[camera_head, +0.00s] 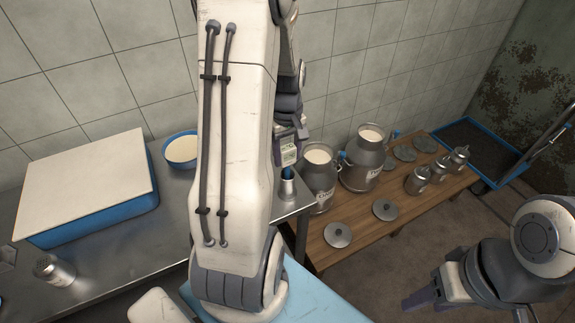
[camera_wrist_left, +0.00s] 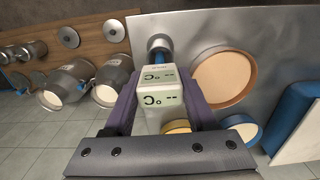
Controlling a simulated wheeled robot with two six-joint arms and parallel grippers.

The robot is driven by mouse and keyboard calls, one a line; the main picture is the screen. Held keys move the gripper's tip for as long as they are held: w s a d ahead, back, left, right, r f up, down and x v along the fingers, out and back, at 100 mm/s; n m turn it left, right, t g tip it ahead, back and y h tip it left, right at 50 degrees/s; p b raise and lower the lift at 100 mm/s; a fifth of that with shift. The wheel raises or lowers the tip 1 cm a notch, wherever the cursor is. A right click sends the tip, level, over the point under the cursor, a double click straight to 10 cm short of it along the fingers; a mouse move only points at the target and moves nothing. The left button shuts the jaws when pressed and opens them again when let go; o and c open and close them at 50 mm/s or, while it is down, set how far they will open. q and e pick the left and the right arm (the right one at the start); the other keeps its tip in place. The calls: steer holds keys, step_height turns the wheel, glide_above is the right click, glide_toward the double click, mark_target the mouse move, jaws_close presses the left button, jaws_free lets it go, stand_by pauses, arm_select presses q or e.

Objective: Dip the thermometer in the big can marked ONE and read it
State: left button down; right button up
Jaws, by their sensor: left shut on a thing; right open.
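My left gripper (camera_head: 290,138), partly hidden behind my left arm, is shut on the white thermometer (camera_head: 289,155). The wrist view also shows the gripper (camera_wrist_left: 158,100) and the thermometer (camera_wrist_left: 160,97), whose display reads "-- °C". Its blue lower part is at a small metal holder (camera_head: 286,188) on the steel table's edge; I cannot tell whether the tip is inside. Two big milk-filled cans, a nearer one (camera_head: 322,188) and a farther one (camera_head: 362,174), stand right of it. Their labels are too small to read. My right gripper (camera_head: 436,290) is open and empty at lower right.
The wooden bench (camera_head: 360,225) holds loose lids (camera_head: 338,235) and several small cans (camera_head: 418,181). A blue-rimmed tray (camera_head: 480,145) lies beyond. On the steel table (camera_head: 120,245) are a blue-sided box (camera_head: 95,220), a milk bowl (camera_head: 181,148) and a shaker (camera_head: 54,271).

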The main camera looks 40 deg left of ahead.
mark_target(287, 147)
arm_select(q)
step_height(287, 147, up, 5)
steer(key=shift+f, duration=0.15)
step_height(287, 147, up, 4)
steer(key=p, duration=0.2)
steer(key=shift+p, duration=0.4)
step_height(287, 147, up, 3)
steer(key=p, duration=0.2)
steer(key=shift+f+p, duration=0.1)
steer(key=shift+p, duration=0.3)
steer(key=shift+d+f, duration=0.1)
steer(key=shift+f, duration=0.05)
